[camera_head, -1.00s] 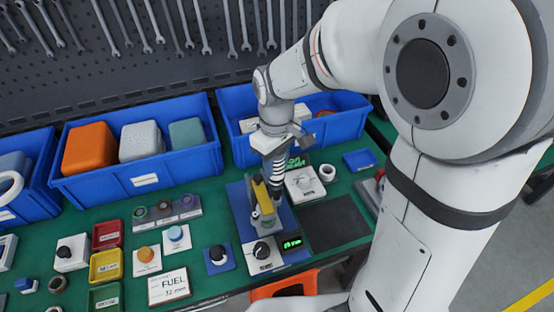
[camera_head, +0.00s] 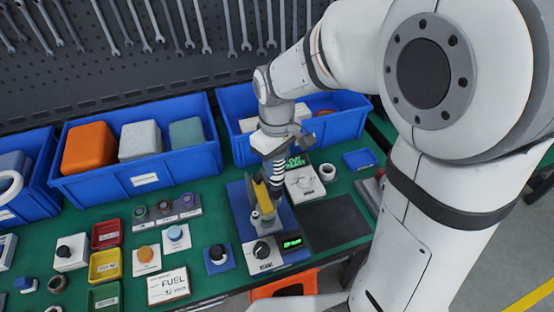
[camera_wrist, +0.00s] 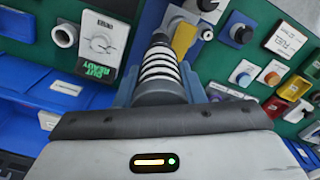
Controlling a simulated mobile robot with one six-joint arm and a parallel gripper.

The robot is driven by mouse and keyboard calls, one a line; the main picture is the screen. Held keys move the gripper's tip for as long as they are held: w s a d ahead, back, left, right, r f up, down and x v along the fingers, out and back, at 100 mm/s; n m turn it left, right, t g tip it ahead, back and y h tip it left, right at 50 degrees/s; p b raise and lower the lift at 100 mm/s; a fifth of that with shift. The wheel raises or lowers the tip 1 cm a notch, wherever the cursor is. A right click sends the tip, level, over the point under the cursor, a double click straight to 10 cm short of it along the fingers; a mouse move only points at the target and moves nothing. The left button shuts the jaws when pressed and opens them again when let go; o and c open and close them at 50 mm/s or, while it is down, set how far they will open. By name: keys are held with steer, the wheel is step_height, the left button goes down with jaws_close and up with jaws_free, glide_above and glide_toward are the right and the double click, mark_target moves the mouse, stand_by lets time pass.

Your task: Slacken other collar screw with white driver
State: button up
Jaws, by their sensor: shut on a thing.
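My gripper (camera_head: 276,150) points down over the test fixture at mid-bench. It is shut on the white driver, whose handle has white and black bands (camera_wrist: 160,72); the banded handle also shows in the head view (camera_head: 280,172). The driver's lower end is over the fixture's yellow bar (camera_head: 260,194). The fixture has a blue base (camera_head: 239,212) and a pale round part (camera_head: 266,220) in front. In the wrist view, the yellow bar (camera_wrist: 184,38) lies just beyond the driver. The driver's tip and the collar screws cannot be made out, so contact cannot be told.
A black-knobbed control box (camera_head: 262,252) with a lit display stands in front of the fixture. A white dial box (camera_head: 303,181) and white ring (camera_head: 327,172) are close right. Blue bins (camera_head: 140,180) stand behind. A dark mat (camera_head: 335,222) at right is clear.

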steer(key=shift+f+b, duration=0.65)
steer(key=shift+f, duration=0.25)
stand_by(0.8)
steer(key=shift+r, duration=0.1)
stand_by(0.5)
steer(key=shift+r+p, duration=2.75)
steer(key=shift+r, duration=0.85)
